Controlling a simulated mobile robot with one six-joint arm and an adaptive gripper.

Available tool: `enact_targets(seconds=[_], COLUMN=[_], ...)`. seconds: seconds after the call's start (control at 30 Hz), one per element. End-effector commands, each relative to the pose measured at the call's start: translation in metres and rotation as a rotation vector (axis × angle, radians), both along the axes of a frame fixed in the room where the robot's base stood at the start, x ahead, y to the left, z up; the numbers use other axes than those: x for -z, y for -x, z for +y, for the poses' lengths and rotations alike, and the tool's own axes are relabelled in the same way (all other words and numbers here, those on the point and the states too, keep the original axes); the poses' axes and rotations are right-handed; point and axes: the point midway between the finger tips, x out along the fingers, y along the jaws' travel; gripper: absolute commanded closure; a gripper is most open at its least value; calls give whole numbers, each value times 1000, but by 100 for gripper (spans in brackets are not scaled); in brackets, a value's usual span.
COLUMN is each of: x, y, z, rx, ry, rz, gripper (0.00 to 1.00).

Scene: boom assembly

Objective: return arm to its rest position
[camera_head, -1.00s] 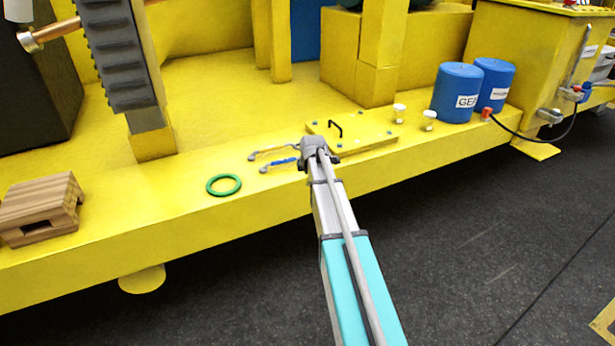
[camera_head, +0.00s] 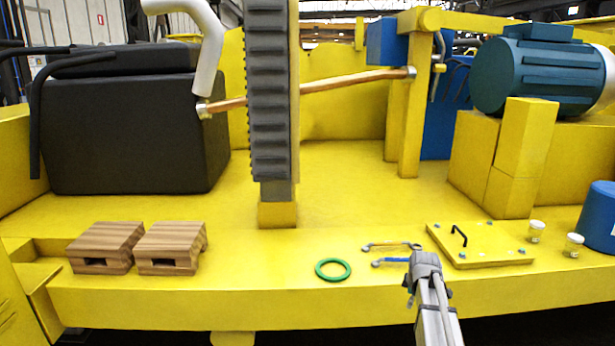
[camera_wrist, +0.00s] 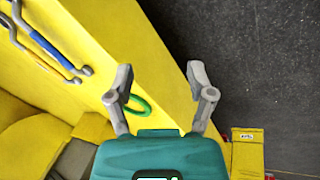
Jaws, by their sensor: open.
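My gripper (camera_wrist: 159,70) is in the wrist view with its two grey fingers spread apart and nothing between the tips. It points down over the edge of the yellow deck (camera_wrist: 105,45) and the dark floor (camera_wrist: 245,60). In the head view, the grey upper joint of my arm (camera_head: 425,264) shows at the deck's front edge, just right of the wrenches; the gripper itself is not clearly seen there.
Two wrenches (camera_head: 390,247) and a green ring (camera_head: 333,270) lie on the deck. A hatch plate (camera_head: 480,246) with a black handle and two small white jars (camera_head: 555,239) are at right. Two wooden blocks (camera_head: 140,247) stand at left. A ribbed column (camera_head: 268,100) rises behind.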

Motion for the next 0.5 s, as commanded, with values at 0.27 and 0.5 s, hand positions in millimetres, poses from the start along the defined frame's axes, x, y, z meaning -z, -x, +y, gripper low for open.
enact_targets(seconds=[0.27, 0.5], x=[20, 33], y=[73, 134], z=[64, 108], rx=[298, 570], ry=[-120, -188], rz=[83, 157], gripper=[30, 30])
